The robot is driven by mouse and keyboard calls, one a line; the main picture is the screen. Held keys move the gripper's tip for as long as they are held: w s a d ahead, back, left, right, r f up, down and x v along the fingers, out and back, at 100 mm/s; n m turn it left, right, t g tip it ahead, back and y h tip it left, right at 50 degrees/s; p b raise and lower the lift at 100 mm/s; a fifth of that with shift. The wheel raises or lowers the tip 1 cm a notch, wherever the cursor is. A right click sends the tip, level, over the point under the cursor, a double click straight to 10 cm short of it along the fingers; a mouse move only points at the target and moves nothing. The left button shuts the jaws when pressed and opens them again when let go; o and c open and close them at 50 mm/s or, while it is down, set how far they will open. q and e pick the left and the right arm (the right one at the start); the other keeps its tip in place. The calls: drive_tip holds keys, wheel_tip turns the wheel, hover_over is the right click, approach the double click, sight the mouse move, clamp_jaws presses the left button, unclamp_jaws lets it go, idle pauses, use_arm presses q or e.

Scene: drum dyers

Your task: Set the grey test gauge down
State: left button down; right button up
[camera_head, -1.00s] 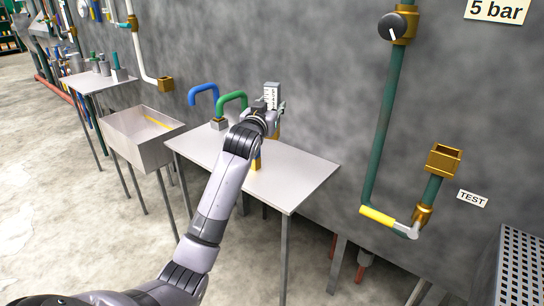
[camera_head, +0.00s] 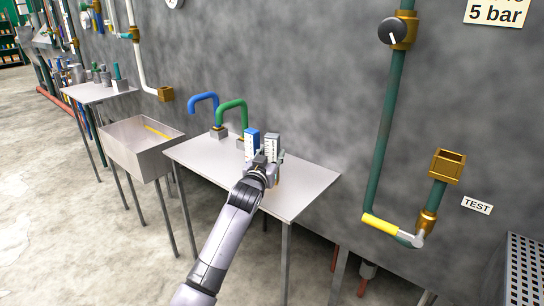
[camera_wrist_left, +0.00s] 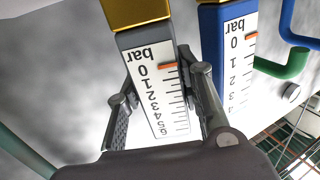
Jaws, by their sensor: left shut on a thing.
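The grey test gauge (camera_head: 273,146) is upright, with a white bar scale, at the table's right half in the head view. My left gripper (camera_head: 267,160) is shut on it. In the left wrist view the grey gauge (camera_wrist_left: 152,95) appears upside down between the two fingers, its brass end (camera_wrist_left: 137,12) at the top. My arm hides the gauge's lower part in the head view, so I cannot tell whether it touches the table. A similar blue gauge (camera_head: 252,143) stands close beside it on the left; it also shows in the left wrist view (camera_wrist_left: 219,75).
The light table (camera_head: 308,178) has bare room to the right of the gauges. A green bent pipe (camera_head: 232,103) and a blue one (camera_head: 203,98) stand at its back left. A brass socket (camera_head: 447,165) labelled TEST is on the wall pipe at right. An open bin (camera_head: 145,160) stands left.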

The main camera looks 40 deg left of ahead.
use_arm(q)
drive_tip(key=c, duration=1.4)
unclamp_jaws()
drive_tip(key=shift+f, duration=0.1)
use_arm(e)
drive_tip(key=shift+r, duration=0.1)
use_arm(q)
drive_tip(key=shift+s, duration=0.15)
drive_tip(key=p+v, duration=0.1)
drive_tip(key=v, duration=1)
drive_tip(key=shift+s, duration=0.35)
use_arm(e)
drive_tip(key=f, duration=0.2)
drive_tip(key=s+f, duration=0.1)
drive_tip(key=f, duration=0.2)
drive_tip(key=shift+s, duration=0.1)
use_arm(q)
drive_tip(key=shift+d, duration=0.2)
